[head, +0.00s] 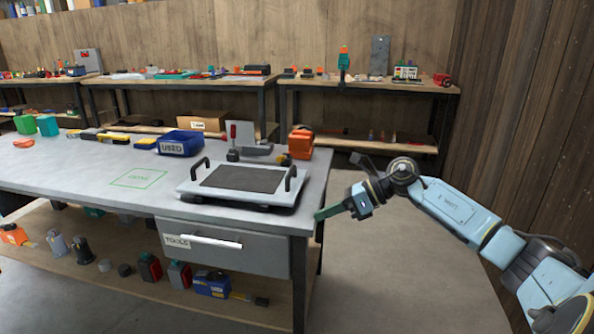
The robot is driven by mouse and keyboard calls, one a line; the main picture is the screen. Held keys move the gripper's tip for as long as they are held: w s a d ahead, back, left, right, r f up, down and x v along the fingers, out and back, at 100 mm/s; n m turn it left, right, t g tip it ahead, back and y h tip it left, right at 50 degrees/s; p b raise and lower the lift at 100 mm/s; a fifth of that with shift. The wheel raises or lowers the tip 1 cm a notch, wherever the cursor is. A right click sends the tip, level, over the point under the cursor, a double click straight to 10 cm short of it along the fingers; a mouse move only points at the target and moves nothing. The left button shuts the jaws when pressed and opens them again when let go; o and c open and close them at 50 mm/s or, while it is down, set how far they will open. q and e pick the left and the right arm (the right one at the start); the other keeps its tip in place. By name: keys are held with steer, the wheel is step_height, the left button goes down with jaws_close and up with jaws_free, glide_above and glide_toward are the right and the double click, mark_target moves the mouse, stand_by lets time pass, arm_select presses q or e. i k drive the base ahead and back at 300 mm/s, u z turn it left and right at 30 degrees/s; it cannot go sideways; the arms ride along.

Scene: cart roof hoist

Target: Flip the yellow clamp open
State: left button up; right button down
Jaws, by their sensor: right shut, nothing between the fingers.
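I cannot clearly make out a yellow clamp. A small yellow-orange part (284,159) shows at the back right of the workbench (90,170), too small to identify. Beside it, to the left, is an upright clamp-like tool with a red handle (233,141) on a dark base. My right gripper (328,212) is shut and empty, off the bench's right end, to the right of the tray and clear of these parts. My left gripper is out of view.
A light tray with a dark mat and two black handles (203,190) stands at the bench's front right. A blue bin (182,142) and an orange object (300,143) stand behind it. A green outlined square (138,179) is bare. Floor at right is free.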

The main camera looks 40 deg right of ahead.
mark_target(281, 158)
steer(key=k, duration=0.45)
steer(key=z, duration=1)
steer(key=i, duration=1.3)
steer(key=u, duration=0.6)
steer(key=i, duration=0.35)
steer(key=u, duration=0.4)
